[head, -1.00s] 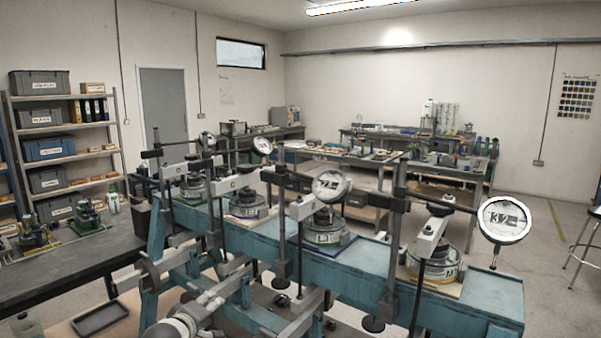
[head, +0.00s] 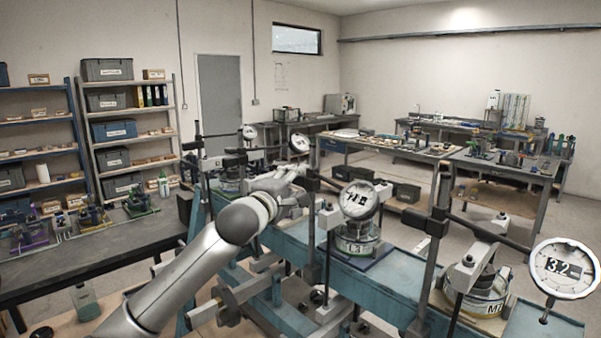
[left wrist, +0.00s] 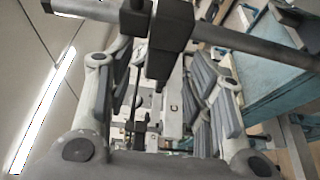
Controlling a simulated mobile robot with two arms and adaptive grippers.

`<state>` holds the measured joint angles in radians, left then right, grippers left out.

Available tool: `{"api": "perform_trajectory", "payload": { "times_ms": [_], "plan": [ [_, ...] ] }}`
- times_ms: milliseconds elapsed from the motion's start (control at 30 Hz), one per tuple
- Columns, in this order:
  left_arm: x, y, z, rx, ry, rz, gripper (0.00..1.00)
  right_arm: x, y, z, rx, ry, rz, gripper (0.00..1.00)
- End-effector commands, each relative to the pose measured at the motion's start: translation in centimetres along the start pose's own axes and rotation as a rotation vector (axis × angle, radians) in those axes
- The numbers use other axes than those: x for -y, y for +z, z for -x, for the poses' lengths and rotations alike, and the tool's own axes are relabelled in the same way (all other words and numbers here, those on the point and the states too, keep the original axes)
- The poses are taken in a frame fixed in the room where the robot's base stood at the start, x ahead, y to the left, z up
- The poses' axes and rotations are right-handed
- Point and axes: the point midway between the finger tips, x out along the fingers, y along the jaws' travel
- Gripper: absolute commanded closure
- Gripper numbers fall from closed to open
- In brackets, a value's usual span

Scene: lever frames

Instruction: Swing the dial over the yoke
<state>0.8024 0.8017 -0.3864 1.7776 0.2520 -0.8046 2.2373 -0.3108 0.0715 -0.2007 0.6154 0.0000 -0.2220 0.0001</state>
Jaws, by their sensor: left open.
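A row of lever frames stands on the blue bench. The nearest dial (head: 564,268) reads 32 and hangs at the right on a rod; further dials (head: 358,199), (head: 299,144) and (head: 249,133) recede leftward. Pale lever and yoke parts (head: 470,270) sit over the round cells; which one is the task's yoke I cannot tell. My left gripper (head: 297,180) reaches in among the middle frames, partly hiding one cell. In the left wrist view my open left gripper (left wrist: 160,85) has its fingers either side of a view with a dark clamp block (left wrist: 172,25) on a rod; contact is unclear.
Dark posts and rods crowd the blue bench (head: 395,283) around my left arm. A dark side table (head: 60,258) with small devices stands at the left, before shelves (head: 120,130). Workbenches (head: 500,170) stand behind. Open floor lies between the benches.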

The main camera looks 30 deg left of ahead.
Motion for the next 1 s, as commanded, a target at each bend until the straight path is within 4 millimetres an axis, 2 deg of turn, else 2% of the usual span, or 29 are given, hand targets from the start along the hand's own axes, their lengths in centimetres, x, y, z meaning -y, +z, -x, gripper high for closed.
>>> {"api": "perform_trajectory", "payload": {
  "times_ms": [100, 300, 700, 1000],
  "plan": [
    [-0.3, 0.0, -1.8, -0.001, -0.001, -0.001, 0.52, -0.4, -0.7, 1.1, -0.008, 0.004, 0.001, 0.60],
    [-0.1, 0.0, -3.5, 0.000, 0.000, 0.000, 0.52, -0.9, -1.5, 1.8, -0.021, 0.010, 0.003, 0.60],
    [0.1, 0.0, -4.0, 0.000, 0.000, -0.002, 0.52, -1.0, -1.4, 1.8, -0.019, 0.012, 0.003, 0.60],
    [0.1, 0.0, -4.0, 0.000, 0.000, -0.002, 0.90, -1.0, -1.2, 1.9, -0.015, 0.011, 0.003, 0.60]
  ]
}}
